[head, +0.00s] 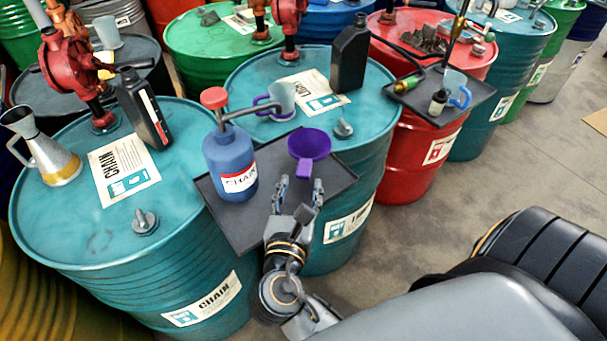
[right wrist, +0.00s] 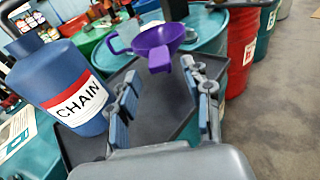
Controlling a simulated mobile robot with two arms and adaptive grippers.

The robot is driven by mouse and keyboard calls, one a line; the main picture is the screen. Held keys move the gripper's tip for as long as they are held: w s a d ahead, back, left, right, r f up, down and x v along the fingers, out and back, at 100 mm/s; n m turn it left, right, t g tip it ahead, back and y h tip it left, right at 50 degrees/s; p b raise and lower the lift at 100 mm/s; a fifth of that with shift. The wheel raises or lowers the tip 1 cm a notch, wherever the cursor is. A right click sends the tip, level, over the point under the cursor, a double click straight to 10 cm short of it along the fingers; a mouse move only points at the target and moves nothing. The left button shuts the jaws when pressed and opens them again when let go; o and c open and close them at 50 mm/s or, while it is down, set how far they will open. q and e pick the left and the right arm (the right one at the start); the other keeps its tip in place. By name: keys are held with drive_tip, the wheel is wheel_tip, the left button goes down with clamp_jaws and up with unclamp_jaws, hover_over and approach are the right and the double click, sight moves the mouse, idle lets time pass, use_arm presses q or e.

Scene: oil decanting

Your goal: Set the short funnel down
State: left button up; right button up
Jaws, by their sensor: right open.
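The short purple funnel (head: 309,143) appears upright over the dark tray (head: 240,232), with its handle toward my right gripper; its base is hard to make out. My right gripper (head: 300,184) is open at the tray's near side, its fingers pointing at the funnel. In the right wrist view the funnel (right wrist: 160,38) is beyond the open fingertips of the right gripper (right wrist: 165,78), and its square handle faces the gap between them, apart from both. My left gripper is not in view.
A blue CHAIN pump bottle (head: 230,160) stands on the tray just left of the funnel. Teal drums (head: 80,230) stand around the tray. A clear jug (head: 282,98) and a black bottle (head: 349,60) are behind. A dark seat (head: 540,260) is at lower right.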

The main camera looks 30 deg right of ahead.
drive_tip(key=v, duration=0.6)
drive_tip(key=shift+b, duration=0.3)
